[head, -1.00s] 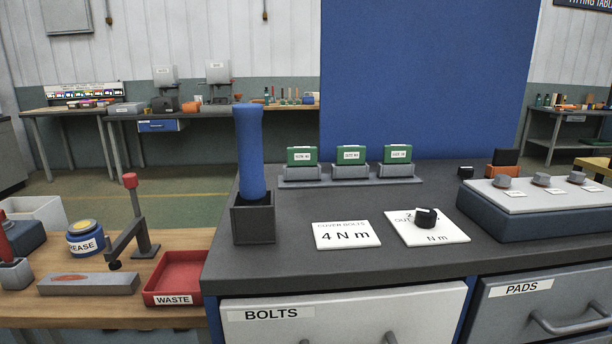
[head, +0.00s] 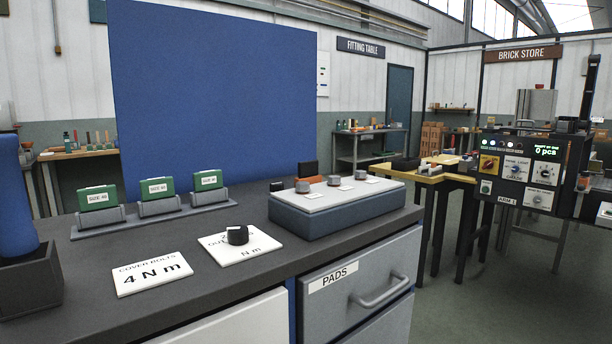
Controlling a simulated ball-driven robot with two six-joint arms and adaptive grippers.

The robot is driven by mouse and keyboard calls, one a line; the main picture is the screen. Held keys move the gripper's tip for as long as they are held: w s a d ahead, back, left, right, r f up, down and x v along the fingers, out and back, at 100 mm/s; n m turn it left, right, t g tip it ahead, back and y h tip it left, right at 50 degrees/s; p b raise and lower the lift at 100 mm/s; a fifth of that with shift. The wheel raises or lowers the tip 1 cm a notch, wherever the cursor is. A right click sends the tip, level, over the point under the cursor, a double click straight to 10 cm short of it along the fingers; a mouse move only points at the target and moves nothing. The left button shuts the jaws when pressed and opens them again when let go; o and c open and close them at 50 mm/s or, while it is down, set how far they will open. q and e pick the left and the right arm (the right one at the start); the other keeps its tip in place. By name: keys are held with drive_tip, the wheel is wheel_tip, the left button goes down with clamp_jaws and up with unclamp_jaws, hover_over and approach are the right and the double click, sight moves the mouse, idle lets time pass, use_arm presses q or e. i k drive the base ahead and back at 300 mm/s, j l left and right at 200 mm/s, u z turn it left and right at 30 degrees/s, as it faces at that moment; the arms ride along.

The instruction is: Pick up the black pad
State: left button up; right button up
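No loose thing is clearly marked as the black pad. A small black round piece (head: 238,235) lies on a white printed card (head: 262,246) on the dark bench top and hides part of its print. A small black block (head: 277,186) and an orange block with a black upright back (head: 307,168) stand near the far edge, behind the blue-grey box. A closed grey drawer labelled PADS (head: 335,303) is in the bench front; its inside is hidden. Neither of my grippers shows in the head view.
The blue-grey box (head: 340,215) with three grey knobs stands at the bench's right end. A card reading 4 N m (head: 152,273), green cases in a rack (head: 160,206) and a holder with a blue cylinder (head: 30,285) are left. Open floor (head: 470,300) lies right.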

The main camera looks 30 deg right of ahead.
sight(307, 168)
drive_tip(key=l+u, duration=0.35)
drive_tip(key=l, duration=0.6)
drive_tip(key=l+u, duration=0.4)
drive_tip(key=l, duration=0.6)
drive_tip(key=k, duration=0.05)
